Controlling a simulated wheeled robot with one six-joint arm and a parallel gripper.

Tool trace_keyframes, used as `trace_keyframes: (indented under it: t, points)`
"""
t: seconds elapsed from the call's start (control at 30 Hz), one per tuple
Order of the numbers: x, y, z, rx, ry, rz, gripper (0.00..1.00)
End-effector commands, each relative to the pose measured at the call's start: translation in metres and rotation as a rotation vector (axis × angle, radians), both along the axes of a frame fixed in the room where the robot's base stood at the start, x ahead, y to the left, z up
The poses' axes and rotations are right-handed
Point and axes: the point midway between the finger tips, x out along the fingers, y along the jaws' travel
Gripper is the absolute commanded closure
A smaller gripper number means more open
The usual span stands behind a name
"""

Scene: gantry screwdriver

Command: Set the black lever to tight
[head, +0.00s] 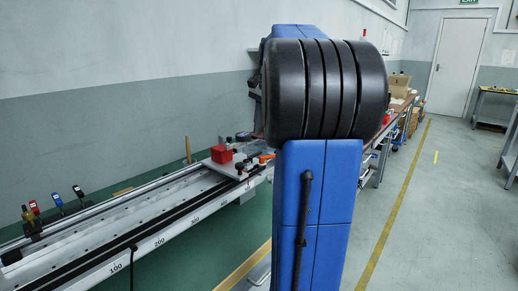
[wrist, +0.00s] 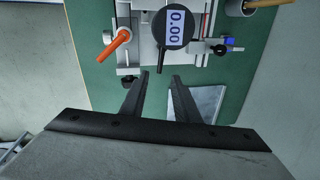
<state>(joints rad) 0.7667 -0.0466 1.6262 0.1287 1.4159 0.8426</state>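My gripper (wrist: 160,76) is open, its two dark fingers apart and nothing held between them. An orange lever (wrist: 117,40) is left of the gauge, tilted. A small black knob or lever end (wrist: 130,81) is left of the left fingertip. Another dark part (wrist: 220,49) is right of the gauge. I cannot tell which is the black lever. In the head view, my arm hides the gripper.
In the head view, a long rail (head: 150,227) with a scale runs across the left. A red block (head: 221,154) and an orange handle (head: 265,157) are on its carriage. Several coloured handles (head: 57,200) stand far left. The floor (head: 445,200) at right is clear.

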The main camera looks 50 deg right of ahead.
Motion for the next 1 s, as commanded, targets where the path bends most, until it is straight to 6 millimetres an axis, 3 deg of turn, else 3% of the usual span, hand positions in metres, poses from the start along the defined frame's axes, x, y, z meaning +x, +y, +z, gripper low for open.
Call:
trace_keyframes:
  t: [0.2,0.4,0.6,0.9,1.0]
  points:
    - [0.007,0.0,-0.039,0.001,0.002,0.0,0.72]
    - [0.013,-0.001,-0.064,0.001,0.001,0.001,0.72]
    - [0.015,-0.001,-0.076,0.0,0.0,0.001,0.72]
    - [0.015,-0.001,-0.077,-0.001,-0.001,0.001,0.72]
    - [0.015,-0.001,-0.077,-0.001,-0.001,0.001,0.96]
